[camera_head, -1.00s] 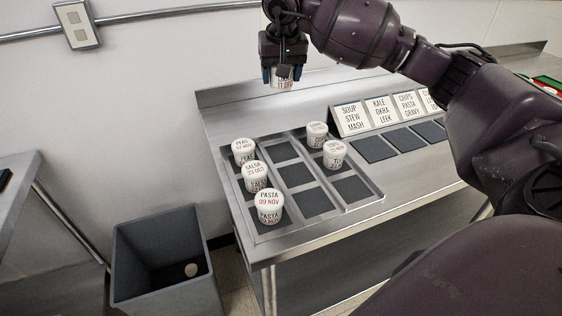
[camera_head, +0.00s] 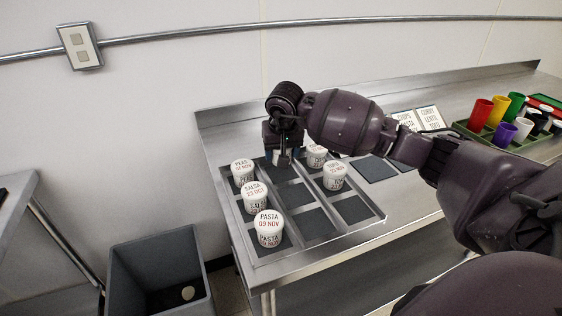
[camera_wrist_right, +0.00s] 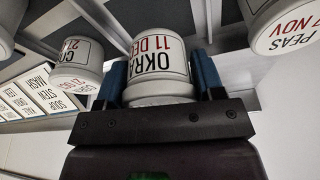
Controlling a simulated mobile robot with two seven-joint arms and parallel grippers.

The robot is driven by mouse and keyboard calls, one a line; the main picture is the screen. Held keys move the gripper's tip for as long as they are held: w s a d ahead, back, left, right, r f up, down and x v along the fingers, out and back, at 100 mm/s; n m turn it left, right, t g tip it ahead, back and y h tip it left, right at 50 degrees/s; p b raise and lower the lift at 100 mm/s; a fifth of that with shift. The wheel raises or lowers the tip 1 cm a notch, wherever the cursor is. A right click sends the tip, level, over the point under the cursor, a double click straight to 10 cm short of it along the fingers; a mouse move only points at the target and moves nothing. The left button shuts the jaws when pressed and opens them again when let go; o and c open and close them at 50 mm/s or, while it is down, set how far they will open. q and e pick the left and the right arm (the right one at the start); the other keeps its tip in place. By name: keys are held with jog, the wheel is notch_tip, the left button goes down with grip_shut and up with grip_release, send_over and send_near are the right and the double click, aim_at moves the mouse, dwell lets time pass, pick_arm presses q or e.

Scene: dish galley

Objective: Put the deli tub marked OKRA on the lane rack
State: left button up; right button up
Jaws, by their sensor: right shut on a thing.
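My right gripper (camera_head: 283,155) is shut on the white deli tub marked OKRA (camera_wrist_right: 158,58), 11 DEC in red, held between blue-padded fingers in the wrist view. In the head view the gripper mostly hides this tub, at the back end of the middle lane of the lane rack (camera_head: 255,250). I cannot tell whether the tub touches the rack. The left lane holds the tubs PEAS (camera_head: 242,172), SALSA (camera_head: 254,198) and PASTA (camera_head: 268,229). The right lane holds two tubs (camera_head: 316,156) (camera_head: 334,176). My left gripper is not in view.
The middle lane's front slots (camera_head: 293,195) are clear. Label cards (camera_head: 430,118) and dark pads (camera_head: 375,168) are right of the rack. A green tray (camera_head: 470,133) with coloured cups stands farther right. A grey bin (camera_head: 160,250) stands on the floor at left.

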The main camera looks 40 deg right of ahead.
jog(key=shift+f, duration=1.7)
jog(key=shift+f, duration=0.1)
jog(key=shift+f, duration=0.15)
jog(key=o, duration=0.7)
jog(key=shift+r, duration=0.2)
jog(key=shift+r, duration=0.25)
jog(key=v, duration=1.1)
jog(key=shift+s+r+p, duration=0.1)
jog(key=shift+r+p, duration=0.25)
